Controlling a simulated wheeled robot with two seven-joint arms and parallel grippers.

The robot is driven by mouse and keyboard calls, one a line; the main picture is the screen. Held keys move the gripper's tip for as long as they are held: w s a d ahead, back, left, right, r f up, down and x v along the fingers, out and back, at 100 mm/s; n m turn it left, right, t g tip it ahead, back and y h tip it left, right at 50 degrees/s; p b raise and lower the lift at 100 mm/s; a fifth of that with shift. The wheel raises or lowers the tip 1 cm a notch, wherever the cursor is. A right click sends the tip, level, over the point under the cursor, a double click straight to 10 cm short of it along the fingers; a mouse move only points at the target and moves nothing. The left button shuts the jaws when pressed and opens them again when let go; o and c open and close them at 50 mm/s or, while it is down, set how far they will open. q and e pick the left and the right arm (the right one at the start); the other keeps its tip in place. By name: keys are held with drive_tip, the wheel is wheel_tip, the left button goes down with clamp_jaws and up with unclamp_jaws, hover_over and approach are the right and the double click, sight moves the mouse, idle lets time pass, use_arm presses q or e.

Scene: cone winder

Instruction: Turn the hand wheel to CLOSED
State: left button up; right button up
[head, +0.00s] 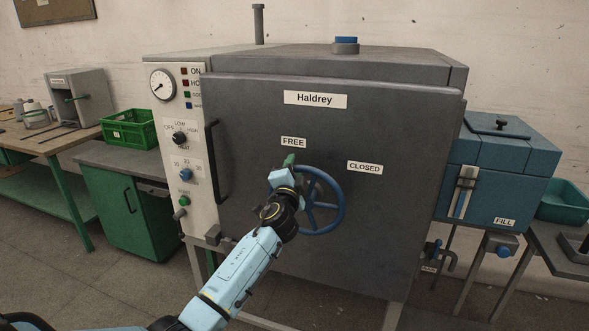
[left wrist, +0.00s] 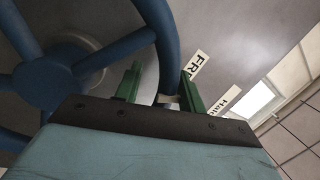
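The blue hand wheel (head: 343,203) sits on the front of the grey Haldrey cabinet door (head: 390,120). The FREE label (head: 293,142) is above the wheel's upper left, and the CLOSED label (head: 364,168) is to its upper right. My left gripper (head: 289,161) is at the upper left of the wheel rim, below FREE. In the left wrist view, the wheel rim (left wrist: 160,35) passes between the two green fingers (left wrist: 160,85). The fingers stand apart, with a visible gap on the left side of the rim. My right gripper is not in view.
A door handle (head: 214,165) stands left of the wheel, next to the control panel (head: 190,215). A blue FILL box (head: 500,180) stands at the right. A green crate (head: 130,130) is on the left cabinet. The door around the wheel is clear.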

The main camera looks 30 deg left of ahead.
use_arm(q)
drive_tip(key=shift+w+a+r, duration=0.1)
drive_tip(key=shift+w+a, duration=0.05)
drive_tip(key=shift+w, duration=0.3)
clamp_jaws()
